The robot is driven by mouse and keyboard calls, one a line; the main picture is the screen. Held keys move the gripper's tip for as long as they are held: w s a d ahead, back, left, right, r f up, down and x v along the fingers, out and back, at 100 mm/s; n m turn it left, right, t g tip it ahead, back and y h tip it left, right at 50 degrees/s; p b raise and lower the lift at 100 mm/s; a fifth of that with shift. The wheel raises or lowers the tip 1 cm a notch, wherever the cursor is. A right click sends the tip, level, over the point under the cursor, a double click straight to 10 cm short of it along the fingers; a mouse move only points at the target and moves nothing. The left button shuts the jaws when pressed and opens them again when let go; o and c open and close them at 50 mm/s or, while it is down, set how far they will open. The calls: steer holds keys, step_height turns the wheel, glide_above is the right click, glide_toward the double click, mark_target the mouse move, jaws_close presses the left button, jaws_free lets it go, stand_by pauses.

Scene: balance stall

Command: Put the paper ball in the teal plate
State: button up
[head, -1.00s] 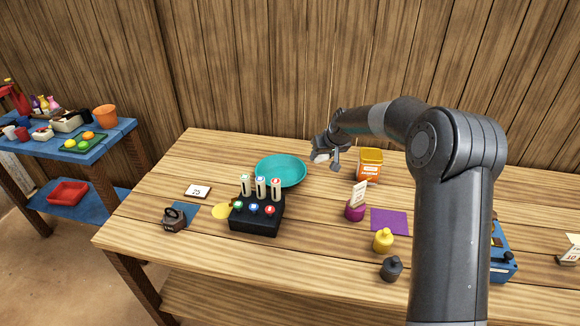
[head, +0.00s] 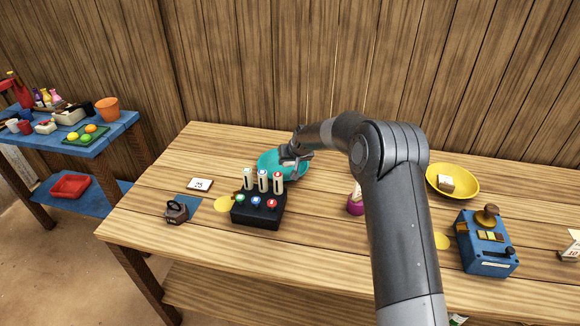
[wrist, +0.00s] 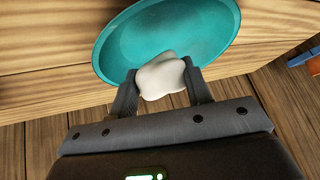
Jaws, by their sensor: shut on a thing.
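The teal plate (head: 268,163) sits on the wooden table, towards the back and left of my arm. My gripper (head: 290,158) is over the plate's right part in the head view. In the wrist view my gripper (wrist: 163,85) is shut on the white paper ball (wrist: 162,75), which sits between the two fingers. The teal plate (wrist: 150,35) fills the top of that view, behind the ball. The ball appears held above the plate's near rim; I cannot tell its exact height. In the head view the ball is hidden by my gripper.
A black block with upright tubes (head: 258,207) stands just in front of the plate. A dark weight (head: 176,212) and a card (head: 199,184) lie to the left. A yellow plate (head: 453,181) and a blue device (head: 486,243) are at the right.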

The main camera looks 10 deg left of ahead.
mark_target(290, 168)
steer(key=shift+f, duration=1.3)
steer(key=shift+f, duration=0.1)
steer(key=shift+f, duration=0.4)
steer(key=o, duration=1)
steer(key=shift+o, duration=0.2)
steer(key=shift+r, duration=0.15)
